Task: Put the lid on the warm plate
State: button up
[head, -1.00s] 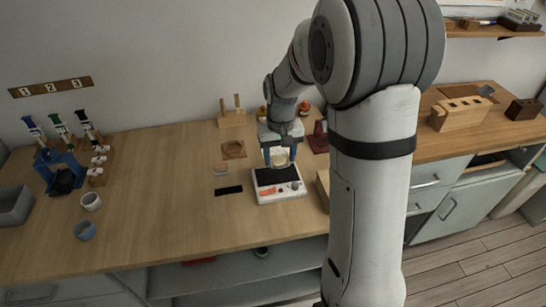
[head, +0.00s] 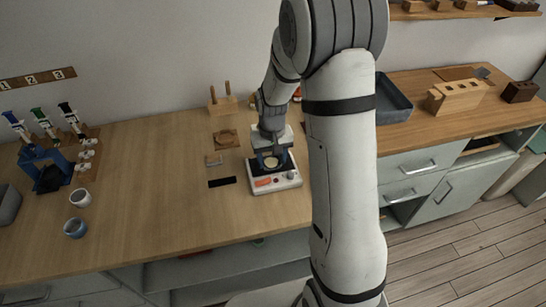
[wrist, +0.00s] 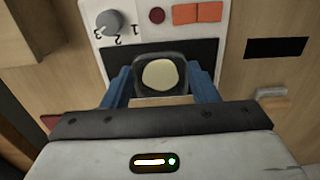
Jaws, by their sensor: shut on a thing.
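The warm plate (head: 289,181) is a white device with a black top, standing on the wooden counter. It also shows in the wrist view (wrist: 98,27), with a grey dial and orange parts. My gripper (head: 270,161) is over its black top, pointing down. In the wrist view my gripper (wrist: 160,78) has its blue fingers shut on a dark-rimmed, rounded-square piece with a cream round middle (wrist: 160,74), which I take to be the lid. This piece is over the black top. I cannot tell whether it touches the plate.
A wooden stand with two pegs (head: 222,103) is behind. Two small cups (head: 79,198) and a blue stand (head: 46,172) are at left. Mid-left counter is clear.

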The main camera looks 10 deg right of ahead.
aim_at(272, 165)
jog(key=shift+s+r, duration=0.1)
jog(key=o, duration=0.9)
notch_tip(272, 165, up, 11)
jog(key=s+r+t, duration=0.1)
jog(key=s+r, duration=0.1)
jog(key=s, duration=0.4)
jog(key=s+r, duration=0.2)
jog(key=s, duration=0.5)
jog(key=s+r+t, duration=0.1)
jog(key=s+r, duration=0.2)
jog(key=s, duration=0.4)
jog(key=shift+s+d+t, duration=0.2)
jog(key=shift+s+t, duration=0.05)
jog(key=shift+t, duration=0.05)
